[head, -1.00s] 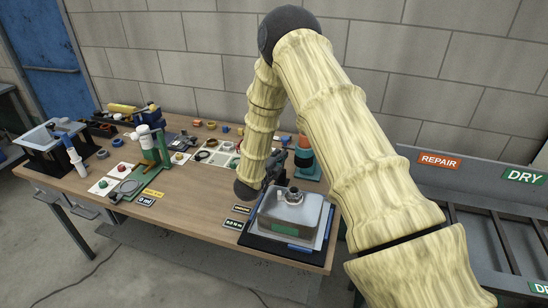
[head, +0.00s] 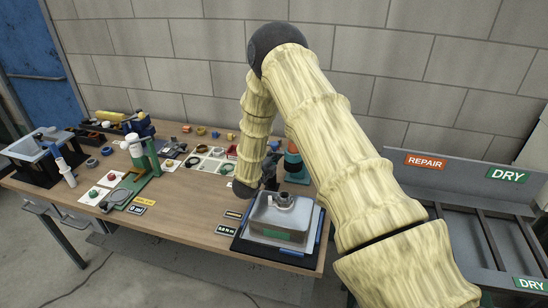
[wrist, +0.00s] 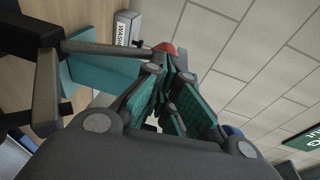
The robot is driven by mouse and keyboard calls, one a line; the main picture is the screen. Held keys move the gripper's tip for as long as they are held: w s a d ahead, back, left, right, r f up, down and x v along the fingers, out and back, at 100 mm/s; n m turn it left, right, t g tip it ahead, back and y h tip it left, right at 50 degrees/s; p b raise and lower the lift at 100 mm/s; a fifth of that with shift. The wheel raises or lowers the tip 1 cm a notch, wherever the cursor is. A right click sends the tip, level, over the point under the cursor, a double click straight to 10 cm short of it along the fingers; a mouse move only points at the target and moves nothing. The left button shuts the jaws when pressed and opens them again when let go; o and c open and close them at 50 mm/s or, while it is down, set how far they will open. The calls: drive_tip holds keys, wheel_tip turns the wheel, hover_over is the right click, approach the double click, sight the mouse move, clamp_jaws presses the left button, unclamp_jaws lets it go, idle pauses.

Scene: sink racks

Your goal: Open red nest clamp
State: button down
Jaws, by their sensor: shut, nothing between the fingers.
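My gripper (wrist: 172,98) fills the middle of the wrist view, its teal-padded fingers close together with nothing between them. A small red part (wrist: 166,48) shows just beyond the fingertips; it may belong to the red nest clamp, but most of it is hidden. A teal block with a grey bar (wrist: 100,62) lies to the left of the fingers. In the head view my gripper (head: 269,172) is a dark shape partly behind my arm, above the back of the metal sink (head: 272,212). I cannot make out the clamp's lever there, or whether the gripper touches it.
An orange and teal post (head: 294,164) stands close right of my gripper. The sink sits on a dark tray (head: 250,247) at the bench's right end. A green stand (head: 147,160) and small parts crowd the left. Slatted racks marked REPAIR (head: 426,161) stand right.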

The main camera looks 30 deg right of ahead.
drive_tip(key=shift+w+d+f+b, duration=0.2)
drive_tip(key=shift+d+f+b, duration=0.05)
drive_tip(key=shift+b, duration=0.35)
drive_tip(key=shift+w+d+r, duration=0.1)
drive_tip(key=shift+w+r, duration=0.05)
